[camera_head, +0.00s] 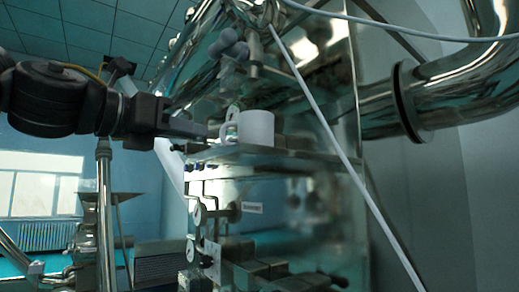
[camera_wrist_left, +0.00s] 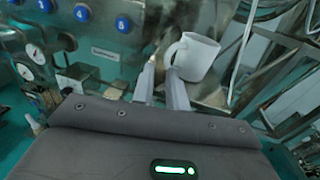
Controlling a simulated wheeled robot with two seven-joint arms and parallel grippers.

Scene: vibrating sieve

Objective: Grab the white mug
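The white mug (camera_head: 257,128) stands upright on a ledge of the metal machine, its handle toward the left. In the left wrist view the mug (camera_wrist_left: 197,58) is just beyond and right of the fingertips, its handle toward the gap between them. My left gripper (camera_head: 208,132) comes in from the left at about the mug's height, its tips close to the handle. In the left wrist view its two fingers (camera_wrist_left: 160,70) are a little apart, with nothing visibly held. Whether they touch the handle I cannot tell. My right gripper is not in view.
The shiny metal machine (camera_head: 330,190) carries gauges and valves below the ledge. A panel with blue numbered knobs (camera_wrist_left: 100,45) lies left in the left wrist view. A thin pale hose (camera_head: 325,120) crosses right of the mug. A thick pipe (camera_head: 440,95) runs at the right.

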